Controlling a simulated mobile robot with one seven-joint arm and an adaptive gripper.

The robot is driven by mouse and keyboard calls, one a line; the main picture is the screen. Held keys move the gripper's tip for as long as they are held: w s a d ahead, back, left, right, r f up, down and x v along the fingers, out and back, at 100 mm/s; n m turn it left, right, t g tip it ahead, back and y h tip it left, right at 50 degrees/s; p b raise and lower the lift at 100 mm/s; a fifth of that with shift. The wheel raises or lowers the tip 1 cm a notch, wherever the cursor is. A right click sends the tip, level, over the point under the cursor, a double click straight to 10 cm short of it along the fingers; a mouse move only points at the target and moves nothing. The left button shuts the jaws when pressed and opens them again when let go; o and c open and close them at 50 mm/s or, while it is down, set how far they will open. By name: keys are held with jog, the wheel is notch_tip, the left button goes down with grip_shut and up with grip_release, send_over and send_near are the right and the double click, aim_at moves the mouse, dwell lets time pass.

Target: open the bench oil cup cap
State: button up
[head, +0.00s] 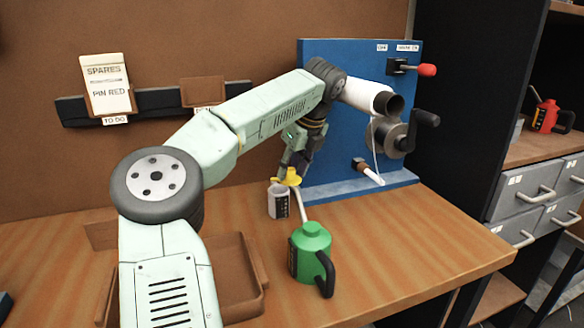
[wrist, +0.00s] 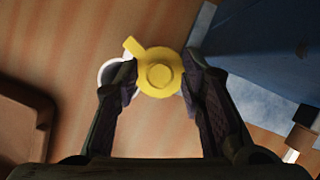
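The oil cup (head: 279,203) is a small pale cup with a dark label, standing on the bench by the blue panel. Its yellow cap (head: 292,176) shows above and to the right of the cup's rim. In the wrist view the round yellow cap (wrist: 158,72), with a tab at upper left, is offset from the cup's white rim (wrist: 106,70). My gripper (wrist: 158,82) has one finger on each side of the cap and appears closed on it. In the head view my gripper (head: 293,165) points down at the cap. Part of the cup is hidden behind the cap and left finger.
A green oil can (head: 310,250) with a pale spout stands just in front of the cup. A brown tray (head: 258,262) lies at left, partly behind my arm. The blue loom panel (head: 335,130) with its crank (head: 424,122) rises behind. The bench's right front is clear.

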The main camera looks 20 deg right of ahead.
dwell(0.3)
jog(key=v, duration=1.2)
jog(key=w+a+f+m+g+h+p, duration=0.1)
jog(key=a+m+h+p, duration=0.15)
jog(key=m, duration=0.65)
jog(key=w+a+m+g+h+p, duration=0.15)
jog(key=a+m+h, duration=0.25)
jog(key=m, duration=0.5)
jog(key=shift+y, duration=0.25)
jog(key=p+x, duration=0.1)
jog(key=x, duration=1)
jog(key=shift+w+p, duration=0.25)
jog(key=shift+p, duration=0.1)
jog(key=shift+c, duration=0.2)
